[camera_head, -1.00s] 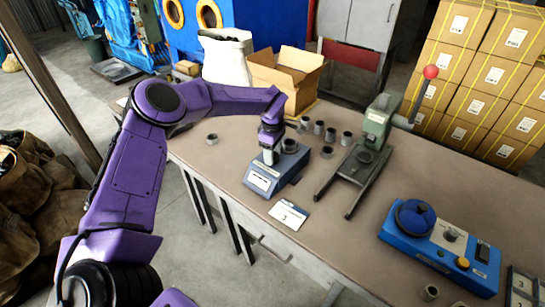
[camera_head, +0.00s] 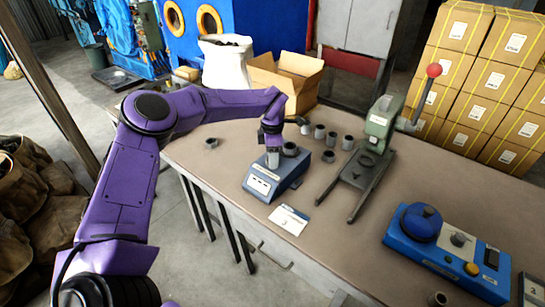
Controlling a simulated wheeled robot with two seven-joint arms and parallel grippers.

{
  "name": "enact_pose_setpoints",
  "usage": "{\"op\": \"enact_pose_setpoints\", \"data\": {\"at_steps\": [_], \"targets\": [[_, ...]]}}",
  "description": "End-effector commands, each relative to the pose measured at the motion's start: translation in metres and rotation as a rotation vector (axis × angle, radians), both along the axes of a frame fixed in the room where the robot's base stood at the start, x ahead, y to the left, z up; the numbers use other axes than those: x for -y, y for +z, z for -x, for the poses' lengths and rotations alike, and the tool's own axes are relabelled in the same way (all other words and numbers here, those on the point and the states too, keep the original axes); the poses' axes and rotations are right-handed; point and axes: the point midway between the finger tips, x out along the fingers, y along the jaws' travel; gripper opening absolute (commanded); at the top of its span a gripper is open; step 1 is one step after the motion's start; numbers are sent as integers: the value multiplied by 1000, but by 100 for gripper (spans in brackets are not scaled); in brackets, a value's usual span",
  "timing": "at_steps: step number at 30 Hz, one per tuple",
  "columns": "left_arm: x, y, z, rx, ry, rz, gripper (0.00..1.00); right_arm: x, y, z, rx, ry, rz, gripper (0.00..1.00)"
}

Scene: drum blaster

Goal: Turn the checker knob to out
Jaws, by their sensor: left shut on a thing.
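My left arm comes in from the left, and its gripper (camera_head: 271,148) points down over a small blue-grey box (camera_head: 263,184) with a pale label on its front. The gripper is shut on a small grey cylindrical piece (camera_head: 272,160) at the box's top. I cannot tell whether this piece is a knob or a loose part; the wrist hides part of it. A grey ring-shaped part (camera_head: 290,149) sits beside it on the box. My right gripper is out of view.
Several grey cylinders (camera_head: 347,143) stand behind the box. A green press (camera_head: 379,125) with a red-balled lever stands right of it. A white card (camera_head: 289,220) lies in front. An open carton (camera_head: 286,77) is at the back. The tabletop (camera_head: 335,240) is clear between press and blue unit.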

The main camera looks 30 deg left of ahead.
Motion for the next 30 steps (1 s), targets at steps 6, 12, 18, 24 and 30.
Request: {"op": "enact_pose_setpoints", "data": {"at_steps": [6, 12, 18, 24, 30], "targets": [[0, 1, -1, 3, 9, 0, 17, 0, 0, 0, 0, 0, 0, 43], [0, 1, -1, 3, 8, 0, 17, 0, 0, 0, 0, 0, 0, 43], [0, 1, 0, 1, 7, 0, 73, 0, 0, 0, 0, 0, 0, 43], [0, 3, 0, 1, 6, 0, 73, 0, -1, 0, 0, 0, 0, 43], [0, 39, -1, 6, 6, 0, 73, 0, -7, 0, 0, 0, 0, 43]]}}
